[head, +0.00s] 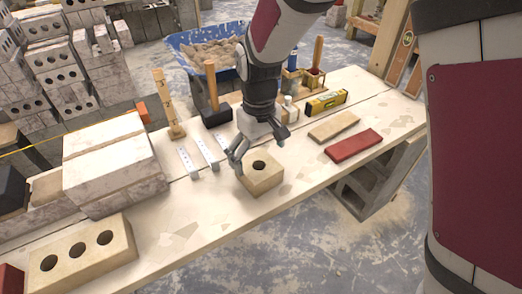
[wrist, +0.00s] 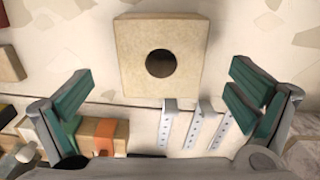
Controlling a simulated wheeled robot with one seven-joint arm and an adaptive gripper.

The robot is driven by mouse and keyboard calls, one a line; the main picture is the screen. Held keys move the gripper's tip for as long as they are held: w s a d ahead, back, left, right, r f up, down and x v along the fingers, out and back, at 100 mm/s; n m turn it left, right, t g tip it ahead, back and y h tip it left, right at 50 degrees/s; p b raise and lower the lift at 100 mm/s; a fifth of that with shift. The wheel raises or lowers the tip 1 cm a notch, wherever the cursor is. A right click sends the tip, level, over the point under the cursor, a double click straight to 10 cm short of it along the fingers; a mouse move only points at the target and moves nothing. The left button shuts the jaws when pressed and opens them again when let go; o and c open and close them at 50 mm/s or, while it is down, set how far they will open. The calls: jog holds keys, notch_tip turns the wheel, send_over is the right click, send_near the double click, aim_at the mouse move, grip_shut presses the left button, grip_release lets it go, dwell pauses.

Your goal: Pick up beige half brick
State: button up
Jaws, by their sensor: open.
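The beige half brick (head: 262,177) sits on the plank table, a squarish block with one round hole in its top. In the wrist view it (wrist: 135,60) lies beyond the fingertips, roughly centred between them. My gripper (head: 258,150) is open and empty just above and behind the half brick in the head view. In the wrist view the two green-padded fingers (wrist: 160,95) are spread wider than the brick, and I see no contact. Part of the half brick's far side is hidden by the gripper in the head view.
A longer beige brick with several holes (head: 82,255) lies front left. A large pale block (head: 115,165) stands left. Metal straps (head: 205,150), a black-headed mallet (head: 215,115), a red tile (head: 353,145), a tan strip (head: 334,125) and a yellow level (head: 326,102) lie nearby.

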aim_at(259, 165)
jog(key=shift+f+b, duration=1.3)
jog(key=shift+f, duration=1.85)
jog(key=c, duration=2)
jog(key=shift+r, duration=0.1)
jog(key=shift+c, duration=0.2)
